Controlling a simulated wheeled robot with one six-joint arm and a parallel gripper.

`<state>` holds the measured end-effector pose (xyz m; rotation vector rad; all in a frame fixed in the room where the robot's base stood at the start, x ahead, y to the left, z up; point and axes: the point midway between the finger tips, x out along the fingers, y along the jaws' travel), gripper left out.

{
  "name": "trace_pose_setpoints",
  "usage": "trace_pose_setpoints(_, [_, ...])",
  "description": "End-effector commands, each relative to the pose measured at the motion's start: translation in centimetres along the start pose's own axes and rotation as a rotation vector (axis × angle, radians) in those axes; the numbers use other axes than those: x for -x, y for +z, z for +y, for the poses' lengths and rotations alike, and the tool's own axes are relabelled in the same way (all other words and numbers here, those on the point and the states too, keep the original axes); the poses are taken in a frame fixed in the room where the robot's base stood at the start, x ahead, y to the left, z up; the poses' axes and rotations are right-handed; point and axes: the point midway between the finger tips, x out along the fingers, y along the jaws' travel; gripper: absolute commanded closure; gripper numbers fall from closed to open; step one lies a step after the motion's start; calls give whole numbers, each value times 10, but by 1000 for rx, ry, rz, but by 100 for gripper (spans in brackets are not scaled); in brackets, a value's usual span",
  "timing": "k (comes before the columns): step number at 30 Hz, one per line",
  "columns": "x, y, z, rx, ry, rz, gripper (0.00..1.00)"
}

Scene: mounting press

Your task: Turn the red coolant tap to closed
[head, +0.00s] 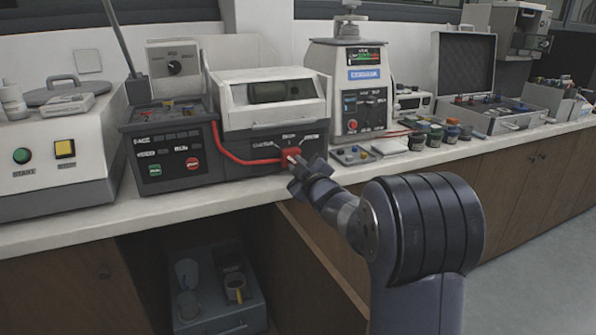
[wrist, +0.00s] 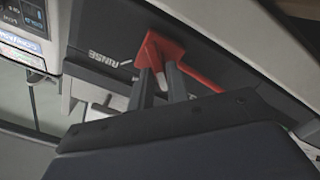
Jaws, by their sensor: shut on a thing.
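The red coolant tap (head: 291,154) is on the lower right front of the grey and white press. In the head view my gripper (head: 297,168) is at the tap and partly covers it. In the wrist view the red tap (wrist: 157,46) sits on a dark panel beside a printed word that looks like RINSE. My gripper (wrist: 159,77) also shows there, its two dark fingers shut on the tap's handle. The fingers hide part of the handle, and its exact angle against the printed marks is hard to tell.
A red hose (head: 243,159) runs along the press front to the tap's left. A control box (head: 170,150) with green and red buttons stands left. A white machine (head: 350,90), small jars (head: 435,135) and an open case (head: 480,117) stand right. The counter edge (head: 235,192) runs below.

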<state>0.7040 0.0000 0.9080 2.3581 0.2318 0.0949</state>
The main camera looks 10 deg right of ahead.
Motion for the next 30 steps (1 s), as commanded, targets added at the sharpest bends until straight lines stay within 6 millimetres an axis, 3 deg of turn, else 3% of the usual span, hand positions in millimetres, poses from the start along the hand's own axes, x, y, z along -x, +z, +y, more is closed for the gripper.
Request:
trace_pose_setpoints(13, [0,-1,0,12,0,1,100])
trace_pose_setpoints(14, [0,-1,0,12,0,1,83])
trace_pose_setpoints(21, [0,0,0,12,0,1,63])
trace_pose_setpoints(30, [2,0,0,11,0,0,62])
